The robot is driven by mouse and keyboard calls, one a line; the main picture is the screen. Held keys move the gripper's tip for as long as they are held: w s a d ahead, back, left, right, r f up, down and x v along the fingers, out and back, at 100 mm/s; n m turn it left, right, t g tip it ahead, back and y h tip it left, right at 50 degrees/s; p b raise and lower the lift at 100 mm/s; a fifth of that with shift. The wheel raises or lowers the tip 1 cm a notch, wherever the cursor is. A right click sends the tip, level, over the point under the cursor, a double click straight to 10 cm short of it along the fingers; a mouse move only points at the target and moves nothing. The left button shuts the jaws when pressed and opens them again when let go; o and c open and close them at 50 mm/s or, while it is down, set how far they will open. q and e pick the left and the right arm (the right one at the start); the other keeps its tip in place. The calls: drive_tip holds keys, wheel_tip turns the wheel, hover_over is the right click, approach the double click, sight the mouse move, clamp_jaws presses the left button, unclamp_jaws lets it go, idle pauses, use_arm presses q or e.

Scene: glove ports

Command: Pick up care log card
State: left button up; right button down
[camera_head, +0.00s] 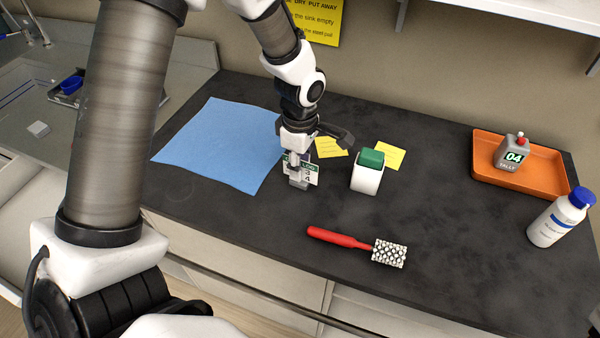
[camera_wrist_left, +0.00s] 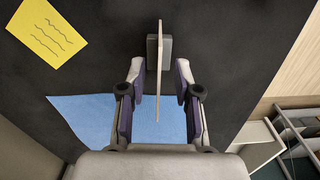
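The care log card (camera_head: 312,172) is a small white card with a green top band and dark marks. It stands upright in a small grey holder (camera_head: 299,184) on the dark counter. My left gripper (camera_head: 297,163) is right above and around it, pointing down. In the left wrist view the card (camera_wrist_left: 158,65) shows edge-on between the two fingers, with the grey holder block (camera_wrist_left: 166,52) behind it. The left gripper (camera_wrist_left: 159,85) is open, with a visible gap between the card and each finger. My right gripper is not in view.
A blue cloth (camera_head: 220,145) lies left of the card. An orange tray (camera_head: 545,190) and white bottle (camera_head: 556,220) are far right.

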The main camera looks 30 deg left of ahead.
use_arm(q)
drive_tip(key=shift+w+f, duration=0.1)
drive_tip(key=shift+f, duration=0.5)
drive_tip(key=shift+f, duration=0.3)
drive_tip(key=shift+c, duration=0.3)
clamp_jaws()
